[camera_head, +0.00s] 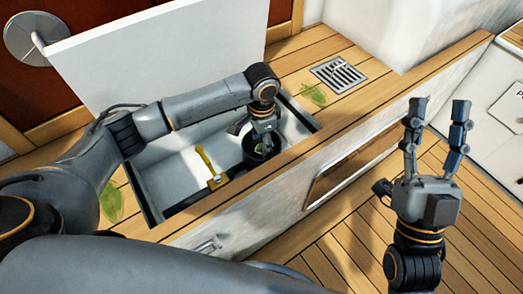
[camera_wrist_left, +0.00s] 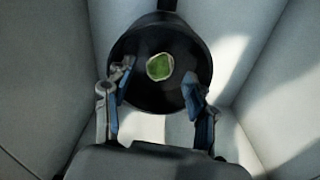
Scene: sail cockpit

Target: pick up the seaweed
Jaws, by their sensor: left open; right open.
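A green leaf-like piece of seaweed (camera_head: 313,94) lies flat on the wooden bench beside the drain grate. Another green piece (camera_head: 110,203) lies at the left, partly hidden by my left arm. My left gripper (camera_head: 262,142) is inside the open locker, over a round black container (camera_head: 252,158). The left wrist view shows the black container (camera_wrist_left: 160,100) between the open fingers (camera_wrist_left: 160,77). A small green patch (camera_wrist_left: 159,67) shows within its dark round opening, between the fingertips. My right gripper (camera_head: 438,106) is open and empty, pointing up at the right.
The white locker lid (camera_head: 165,50) stands raised behind the opening. A yellow object (camera_head: 209,166) is in the locker, left of the container. The locker walls (camera_wrist_left: 55,100) surround my left gripper closely. A metal drain grate (camera_head: 338,75) is set in the bench. The wooden floor at right is clear.

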